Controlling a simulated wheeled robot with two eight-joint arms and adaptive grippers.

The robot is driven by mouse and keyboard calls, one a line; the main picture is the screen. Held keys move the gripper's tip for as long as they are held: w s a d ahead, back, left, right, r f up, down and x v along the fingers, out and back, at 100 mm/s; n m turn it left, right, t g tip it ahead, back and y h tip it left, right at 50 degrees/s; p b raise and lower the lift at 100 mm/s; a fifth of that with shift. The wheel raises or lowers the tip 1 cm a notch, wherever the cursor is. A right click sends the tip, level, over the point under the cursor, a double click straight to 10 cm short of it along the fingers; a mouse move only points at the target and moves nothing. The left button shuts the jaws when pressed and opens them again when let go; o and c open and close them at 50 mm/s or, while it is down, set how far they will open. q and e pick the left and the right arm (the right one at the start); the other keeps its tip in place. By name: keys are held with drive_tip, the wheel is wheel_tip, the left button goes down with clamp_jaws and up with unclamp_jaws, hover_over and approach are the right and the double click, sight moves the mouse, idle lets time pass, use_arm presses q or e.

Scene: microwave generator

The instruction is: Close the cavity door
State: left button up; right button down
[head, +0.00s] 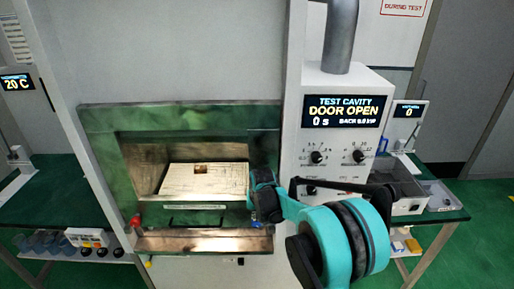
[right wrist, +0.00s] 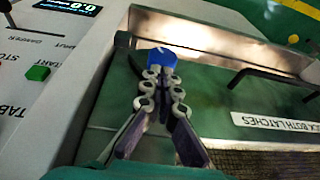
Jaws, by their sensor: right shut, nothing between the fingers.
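The test cavity (head: 126,150) has a green frame, and its mouth is open. The cavity door (head: 185,241) appears folded down below the mouth, with a metallic face, a black bar handle (head: 198,221) and a latch label. In the right wrist view the label (right wrist: 270,122) and handle (right wrist: 258,74) also show. A red latch knob (head: 135,221) is at the door's left. A blue latch piece (right wrist: 163,59) is just beyond my right fingertips; contact is unclear. My right gripper (head: 262,205) is shut and empty at the door's right side. My left gripper is out of view.
The control panel (head: 335,150) right of the cavity reads DOOR OPEN. My right forearm covers its lower part. Green side tables stand left (head: 30,205) and right (head: 445,207).

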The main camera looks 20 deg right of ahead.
use_arm(q)
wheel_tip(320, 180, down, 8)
drive_tip(key=b, duration=0.7)
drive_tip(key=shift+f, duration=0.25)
use_arm(e)
wheel_tip(320, 180, down, 13)
drive_tip(key=shift+s, duration=0.1)
